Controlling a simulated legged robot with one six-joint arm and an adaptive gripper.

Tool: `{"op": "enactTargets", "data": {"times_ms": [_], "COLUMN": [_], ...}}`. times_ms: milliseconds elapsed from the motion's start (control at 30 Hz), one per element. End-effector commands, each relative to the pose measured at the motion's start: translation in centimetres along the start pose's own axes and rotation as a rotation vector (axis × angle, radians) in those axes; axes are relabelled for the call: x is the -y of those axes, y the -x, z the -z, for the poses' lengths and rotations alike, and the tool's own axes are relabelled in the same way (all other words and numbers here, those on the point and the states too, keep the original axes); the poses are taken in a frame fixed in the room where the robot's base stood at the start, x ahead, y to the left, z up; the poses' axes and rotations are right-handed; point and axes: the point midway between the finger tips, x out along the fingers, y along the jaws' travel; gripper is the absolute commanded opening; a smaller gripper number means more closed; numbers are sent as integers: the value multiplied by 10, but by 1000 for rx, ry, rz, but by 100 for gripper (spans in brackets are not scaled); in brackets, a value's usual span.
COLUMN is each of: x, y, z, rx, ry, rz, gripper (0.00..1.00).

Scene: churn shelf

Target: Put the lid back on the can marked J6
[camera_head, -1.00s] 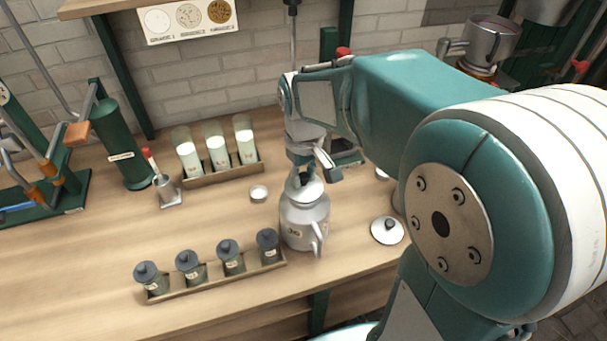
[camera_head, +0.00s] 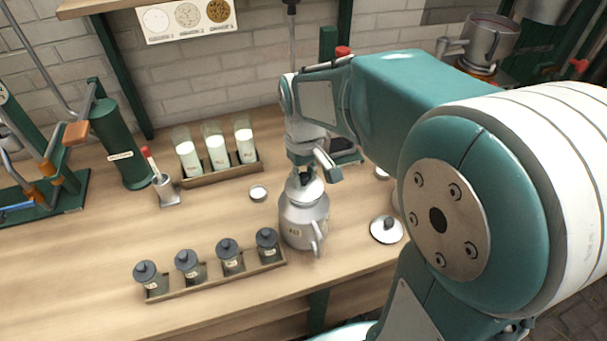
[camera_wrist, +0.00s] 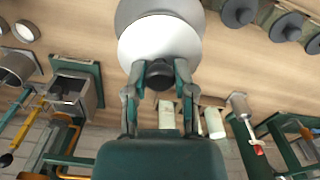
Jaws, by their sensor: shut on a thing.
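A grey metal can (camera_head: 303,228) with a side handle stands upright near the front of the bench; its small label is too blurred to read surely. My gripper (camera_head: 305,178) is above its mouth, shut on the dark knob of a pale round lid (camera_head: 304,190). In the wrist view the lid (camera_wrist: 150,42) lies beyond my gripper (camera_wrist: 160,75), with the knob between the fingertips. The lid covers the can's top; I cannot tell whether it is fully seated. A second lid (camera_head: 387,229) with a dark knob lies on the bench to the right.
A rack of small dark-lidded jars (camera_head: 228,256) stands just left of the can. Behind are a tray of white-filled glass bottles (camera_head: 217,152), a small round dish (camera_head: 258,193) and a metal cup (camera_head: 166,190). My arm hides part of the bench's right side.

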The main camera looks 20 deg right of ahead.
Motion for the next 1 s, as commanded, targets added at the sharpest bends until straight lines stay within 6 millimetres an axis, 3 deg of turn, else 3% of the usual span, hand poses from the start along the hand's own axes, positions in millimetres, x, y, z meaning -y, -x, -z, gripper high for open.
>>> {"op": "enactTargets", "data": {"times_ms": [167, 200, 300, 567, 600, 633, 667, 1000], "x": [0, 0, 0, 0, 0, 0, 0, 0], "y": [0, 0, 0, 0, 0, 0, 0, 0], "z": [0, 0, 0, 0, 0, 0, 0, 0], "rx": [0, 0, 0, 0, 0, 0, 0, 0], "ry": [0, 0, 0, 0, 0, 0, 0, 0], "rz": [0, 0, 0, 0, 0, 0, 0, 0], "gripper": [0, 38, 74, 74, 78, 92, 99, 100]}}
